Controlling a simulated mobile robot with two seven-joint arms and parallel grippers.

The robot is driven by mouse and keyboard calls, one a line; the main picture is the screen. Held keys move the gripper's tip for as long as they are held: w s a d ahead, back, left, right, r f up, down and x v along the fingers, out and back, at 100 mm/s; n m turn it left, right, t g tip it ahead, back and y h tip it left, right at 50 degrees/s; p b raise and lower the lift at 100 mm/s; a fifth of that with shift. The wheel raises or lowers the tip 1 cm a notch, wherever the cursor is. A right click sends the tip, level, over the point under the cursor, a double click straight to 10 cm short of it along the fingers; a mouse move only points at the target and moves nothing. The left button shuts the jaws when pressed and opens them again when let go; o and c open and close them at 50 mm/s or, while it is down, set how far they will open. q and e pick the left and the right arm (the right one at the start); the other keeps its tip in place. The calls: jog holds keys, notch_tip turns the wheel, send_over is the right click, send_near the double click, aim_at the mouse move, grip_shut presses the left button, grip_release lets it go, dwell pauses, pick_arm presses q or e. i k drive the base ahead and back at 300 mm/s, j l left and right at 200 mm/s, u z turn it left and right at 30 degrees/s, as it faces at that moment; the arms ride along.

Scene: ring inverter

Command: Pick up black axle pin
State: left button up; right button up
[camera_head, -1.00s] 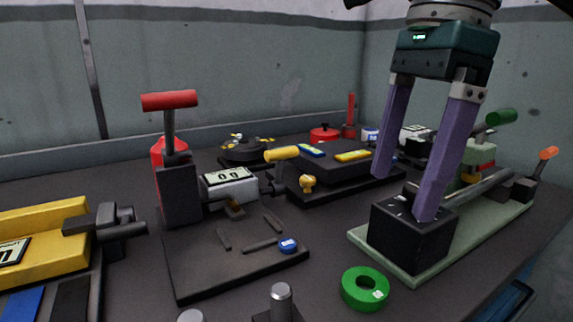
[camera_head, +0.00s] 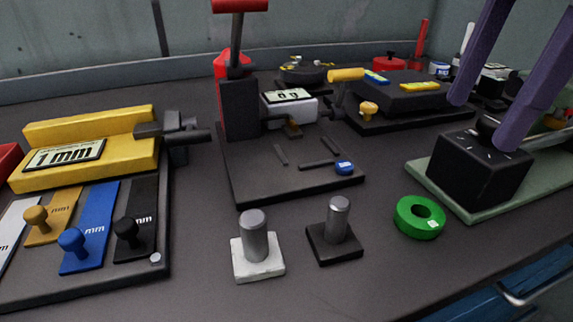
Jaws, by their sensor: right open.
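The black axle pin (camera_head: 334,245) stands upright in the camera_head view at the lower middle. It is a grey metal cylinder on a square black base, free on the table. A similar pin on a white base (camera_head: 257,268) stands just left of it. My right gripper (camera_head: 483,122) shows at the right as two long purple fingers, open, pointing down around the top of a black block (camera_head: 470,172). It is well right of the black axle pin and apart from it. Its upper part is out of the frame. My left gripper is not in view.
A green ring (camera_head: 406,217) lies right of the pin. A black plate with a red-handled press (camera_head: 238,105) is behind it. A yellow gauge stand (camera_head: 75,160) with coloured slides is at the left. The table's front edge is close, with blue drawers (camera_head: 545,270) below.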

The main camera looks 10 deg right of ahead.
aim_at(332, 241)
jog(key=l+u, duration=0.35)
jog(key=k+l+u, duration=0.15)
jog(key=l+u, duration=0.2)
